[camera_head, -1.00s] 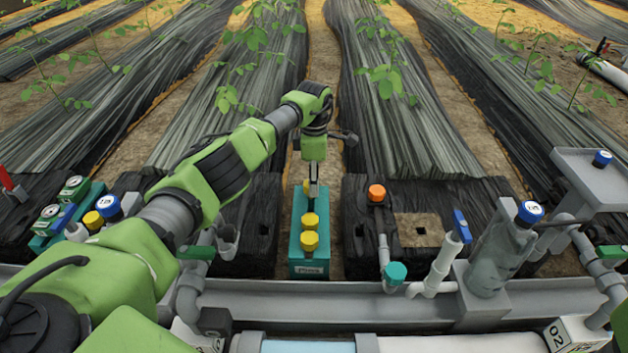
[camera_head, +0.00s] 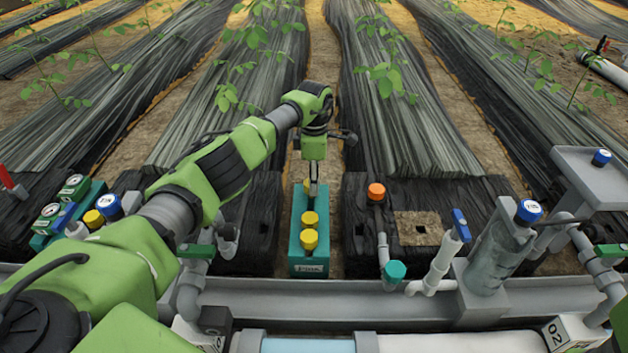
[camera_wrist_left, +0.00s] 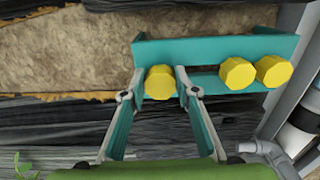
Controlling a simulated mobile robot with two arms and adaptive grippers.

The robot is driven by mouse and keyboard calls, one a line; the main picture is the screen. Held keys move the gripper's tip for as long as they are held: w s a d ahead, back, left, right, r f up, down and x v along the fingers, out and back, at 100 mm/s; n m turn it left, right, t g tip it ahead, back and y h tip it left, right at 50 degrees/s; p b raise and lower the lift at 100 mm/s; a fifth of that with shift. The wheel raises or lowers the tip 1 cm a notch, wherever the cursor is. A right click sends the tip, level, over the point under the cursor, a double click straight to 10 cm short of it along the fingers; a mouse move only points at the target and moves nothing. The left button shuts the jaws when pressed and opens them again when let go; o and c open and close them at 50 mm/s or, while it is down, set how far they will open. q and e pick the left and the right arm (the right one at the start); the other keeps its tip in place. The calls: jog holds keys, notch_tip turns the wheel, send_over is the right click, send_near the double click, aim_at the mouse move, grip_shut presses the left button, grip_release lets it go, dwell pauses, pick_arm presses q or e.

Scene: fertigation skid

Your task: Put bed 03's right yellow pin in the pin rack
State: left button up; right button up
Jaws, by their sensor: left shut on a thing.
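The teal pin rack (camera_head: 297,245) stands between the black beds in the head view, with its labelled end toward me. Two yellow pins (camera_head: 310,239) stand in its near part; they also show at the right in the wrist view (camera_wrist_left: 238,73). My left gripper (camera_head: 313,190) points down over the rack's far end. It is shut on another yellow pin (camera_wrist_left: 160,82), whose head shows between the fingers at the rack's left end in the wrist view. The fingers partly hide this pin in the head view. I cannot tell whether its lower end is seated. My right gripper is out of view.
An orange-capped pipe (camera_head: 376,191) and a teal-capped pipe (camera_head: 395,271) stand right of the rack. A grey rail (camera_head: 350,300) runs in front. Left, another teal holder (camera_head: 97,190) carries gauges and a yellow cap. Bare soil lies beyond the rack.

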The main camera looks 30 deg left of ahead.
pick_arm(q)
jog(key=shift+f, duration=0.55)
jog(key=o, duration=1.1)
jog(key=shift+o, duration=0.2)
notch_tip(320, 180, up, 8)
jog(key=p, duration=0.6)
jog(key=shift+p, duration=0.35)
